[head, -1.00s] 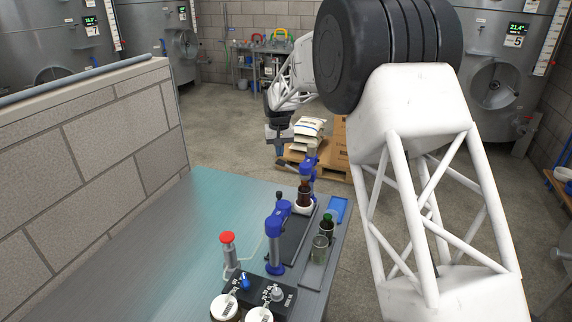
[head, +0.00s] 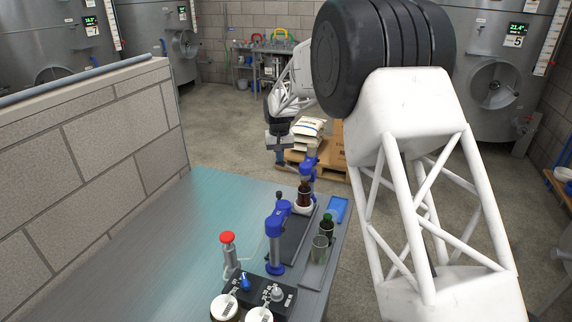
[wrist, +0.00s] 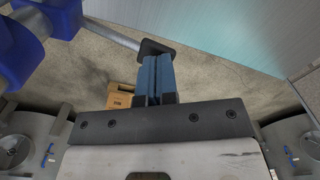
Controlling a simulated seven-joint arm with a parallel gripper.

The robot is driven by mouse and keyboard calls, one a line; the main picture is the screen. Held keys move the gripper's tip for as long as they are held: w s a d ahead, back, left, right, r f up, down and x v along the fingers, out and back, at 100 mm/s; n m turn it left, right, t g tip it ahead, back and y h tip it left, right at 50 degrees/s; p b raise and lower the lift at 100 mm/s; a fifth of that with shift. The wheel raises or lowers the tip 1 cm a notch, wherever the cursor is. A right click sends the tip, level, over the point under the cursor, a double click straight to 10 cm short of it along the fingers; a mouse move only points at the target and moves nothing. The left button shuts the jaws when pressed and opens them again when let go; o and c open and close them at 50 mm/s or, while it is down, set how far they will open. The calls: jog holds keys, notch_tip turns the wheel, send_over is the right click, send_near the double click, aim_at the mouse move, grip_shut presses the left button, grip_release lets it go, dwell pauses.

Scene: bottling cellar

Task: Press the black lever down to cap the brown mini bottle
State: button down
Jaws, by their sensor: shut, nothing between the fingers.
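The brown mini bottle (head: 304,192) stands upright at the far end of the bench, under the blue head (head: 308,166) of a capper. The capper's lever reaches toward my gripper; in the wrist view it is a grey rod (wrist: 112,33) with a black grip (wrist: 155,47). My gripper (head: 279,160) hangs at the lever's outer end, left of the bottle. Its blue fingers (wrist: 155,58) are shut and empty, with their tips at the black grip. I cannot tell whether they touch it. A cap on the bottle is too small to make out.
A second blue-headed stand (head: 276,225) is nearer on the bench (head: 190,235). A red knob (head: 227,238) and control box (head: 265,289) are in front. A block wall (head: 95,150) bounds the left.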

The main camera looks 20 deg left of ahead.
jog(key=shift+d+f, duration=0.15)
jog(key=shift+f, duration=1.6)
dwell(3.4)
jog(key=shift+r, duration=4.55)
